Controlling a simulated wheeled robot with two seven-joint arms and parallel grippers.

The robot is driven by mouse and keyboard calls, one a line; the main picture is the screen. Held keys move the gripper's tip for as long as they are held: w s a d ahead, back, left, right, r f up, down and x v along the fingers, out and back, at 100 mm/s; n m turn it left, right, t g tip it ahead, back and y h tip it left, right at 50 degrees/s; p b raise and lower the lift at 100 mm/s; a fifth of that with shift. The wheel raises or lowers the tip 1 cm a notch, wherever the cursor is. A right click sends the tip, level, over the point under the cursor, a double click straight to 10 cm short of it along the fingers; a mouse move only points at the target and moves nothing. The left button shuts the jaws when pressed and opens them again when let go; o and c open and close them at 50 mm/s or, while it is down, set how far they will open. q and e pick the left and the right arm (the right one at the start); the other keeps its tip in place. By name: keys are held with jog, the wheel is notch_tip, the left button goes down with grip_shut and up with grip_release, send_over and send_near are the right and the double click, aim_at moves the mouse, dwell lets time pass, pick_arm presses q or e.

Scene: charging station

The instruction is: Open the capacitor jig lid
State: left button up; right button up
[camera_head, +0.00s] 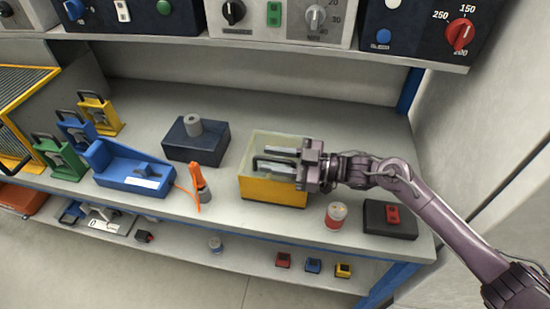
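A yellow box (272,190) with a pale top rim stands near the front edge of the bench; I take it to be the capacitor jig. A grey plate with a black bar handle (270,162) shows at its top. My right gripper (300,165) reaches in from the right over the box's right side, with its fingertips by the right end of the handle. Whether the fingers are shut on anything is too small to tell. The gripper hides the box's right end. My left gripper is not in view.
An orange-handled tool (199,182), a blue fixture (132,170) and a dark box (195,141) are left. A shelf with control panels (290,18) overhangs the back.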

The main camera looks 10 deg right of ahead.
grip_shut()
jog(key=shift+r, duration=0.1)
